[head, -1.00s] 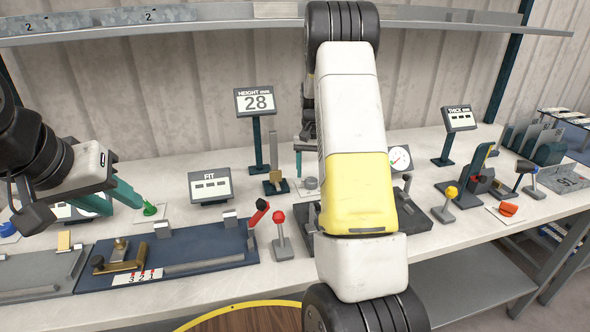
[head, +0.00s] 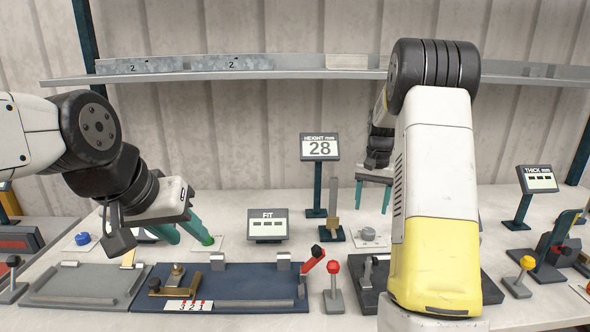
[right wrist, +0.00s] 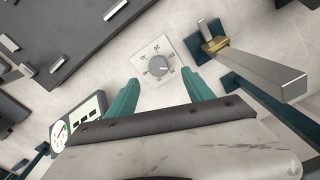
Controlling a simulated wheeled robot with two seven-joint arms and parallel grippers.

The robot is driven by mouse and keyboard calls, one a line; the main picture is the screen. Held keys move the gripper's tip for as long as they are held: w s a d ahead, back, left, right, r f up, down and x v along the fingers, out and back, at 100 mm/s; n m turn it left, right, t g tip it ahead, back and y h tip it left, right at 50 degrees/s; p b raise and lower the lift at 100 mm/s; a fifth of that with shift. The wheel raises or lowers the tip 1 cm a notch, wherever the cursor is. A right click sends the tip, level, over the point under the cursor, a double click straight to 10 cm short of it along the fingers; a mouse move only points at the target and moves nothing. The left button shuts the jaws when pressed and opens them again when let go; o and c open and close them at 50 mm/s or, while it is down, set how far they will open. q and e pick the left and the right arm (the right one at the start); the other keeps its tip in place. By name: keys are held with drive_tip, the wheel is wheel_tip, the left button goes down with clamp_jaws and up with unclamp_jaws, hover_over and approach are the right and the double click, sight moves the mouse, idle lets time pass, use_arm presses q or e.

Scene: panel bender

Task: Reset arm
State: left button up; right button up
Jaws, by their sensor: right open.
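A grey dial knob on a white plate (right wrist: 157,72) shows between and beyond the fingertips.
A shelf (head: 300,74) runs along the wall.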

drive_tip(key=s+a+r+n+t+y, duration=0.25)
drive_tip(key=s+a+r, duration=0.55)
drive_tip(key=s+r, duration=0.45)
drive_tip(key=s+a+n+t, duration=0.1)
drive_tip(key=s+a, duration=0.1)
drive_tip(key=s, duration=0.3)
drive_tip(key=s+a+r+n+t, duration=0.1)
drive_tip(key=s+a, duration=0.2)
drive_tip(key=s, duration=0.3)
drive_tip(key=s+a+n+t, duration=0.1)
drive_tip(key=s+a, duration=0.1)
drive_tip(key=s, duration=0.4)
drive_tip(key=shift+a+r, duration=0.15)
drive_tip(key=shift+a, duration=0.1)
drive_tip(key=shift+t, duration=0.25)
idle(0.8)
